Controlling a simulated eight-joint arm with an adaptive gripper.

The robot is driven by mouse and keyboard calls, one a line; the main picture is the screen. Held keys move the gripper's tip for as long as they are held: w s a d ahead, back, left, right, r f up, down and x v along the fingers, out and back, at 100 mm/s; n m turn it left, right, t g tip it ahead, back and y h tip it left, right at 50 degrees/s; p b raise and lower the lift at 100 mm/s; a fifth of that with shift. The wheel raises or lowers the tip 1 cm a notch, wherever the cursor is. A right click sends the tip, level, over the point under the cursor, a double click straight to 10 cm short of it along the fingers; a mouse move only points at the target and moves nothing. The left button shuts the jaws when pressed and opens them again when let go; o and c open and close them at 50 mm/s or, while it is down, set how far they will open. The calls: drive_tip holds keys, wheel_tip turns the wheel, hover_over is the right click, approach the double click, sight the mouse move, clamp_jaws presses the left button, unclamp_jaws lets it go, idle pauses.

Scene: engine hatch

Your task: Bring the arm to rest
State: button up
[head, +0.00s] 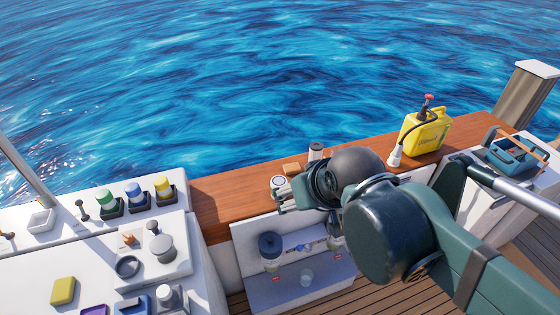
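My arm reaches in from the lower right of the head view, with its dark green links bent over the wooden ledge (222,192). My gripper (281,199) is at the arm's left end, above the ledge and the open hatch front. It is small and partly hidden by my wrist, so I cannot tell whether its fingers are apart or hold anything. A white round item (280,185) shows right beside the gripper; whether they touch is unclear.
A yellow jug (427,133) and a blue basket (513,157) stand to the right. A dark-lidded container (270,246) stands in the recess below. Several capped bottles, including a green-capped one (106,200), stand on the left counter. Water lies beyond the ledge.

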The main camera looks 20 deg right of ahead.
drive_tip(key=shift+f+b, duration=2.2)
drive_tip(key=shift+f, duration=0.1)
